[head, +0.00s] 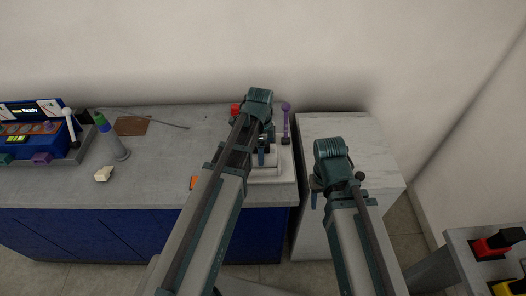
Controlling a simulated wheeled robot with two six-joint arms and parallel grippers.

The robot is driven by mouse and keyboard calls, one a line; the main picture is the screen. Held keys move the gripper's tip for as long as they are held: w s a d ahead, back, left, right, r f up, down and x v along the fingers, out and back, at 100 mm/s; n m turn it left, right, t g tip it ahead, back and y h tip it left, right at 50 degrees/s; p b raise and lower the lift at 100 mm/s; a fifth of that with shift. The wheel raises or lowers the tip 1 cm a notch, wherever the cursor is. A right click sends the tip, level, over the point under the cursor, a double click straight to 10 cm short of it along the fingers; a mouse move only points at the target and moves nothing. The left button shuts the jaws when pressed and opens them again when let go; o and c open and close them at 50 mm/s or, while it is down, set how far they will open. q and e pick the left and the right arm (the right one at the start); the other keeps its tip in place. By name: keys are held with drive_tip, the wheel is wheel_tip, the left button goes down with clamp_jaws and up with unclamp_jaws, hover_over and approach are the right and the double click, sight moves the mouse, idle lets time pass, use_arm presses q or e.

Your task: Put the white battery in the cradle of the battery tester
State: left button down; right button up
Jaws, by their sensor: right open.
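A small cream-white block (103,174) lies on the grey bench top at the left; it may be the white battery, but it is too small to be sure. The battery tester appears to be the blue device (30,128) with a lit display and dials at the far left; I cannot make out its cradle clearly. My right gripper (316,192) is open, in front of the pale cabinet, far right of the block. My left arm reaches over the bench to a white stand; its gripper (264,150) is mostly hidden and its jaws are unclear.
The white stand (284,168) is at the bench's right end, with a purple-topped post (286,120) and a red item (235,109).

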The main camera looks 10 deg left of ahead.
use_arm(q)
drive_tip(key=shift+a+r, duration=0.1)
drive_tip(key=shift+f, duration=0.25)
unclamp_jaws()
drive_tip(key=shift+r, duration=0.2)
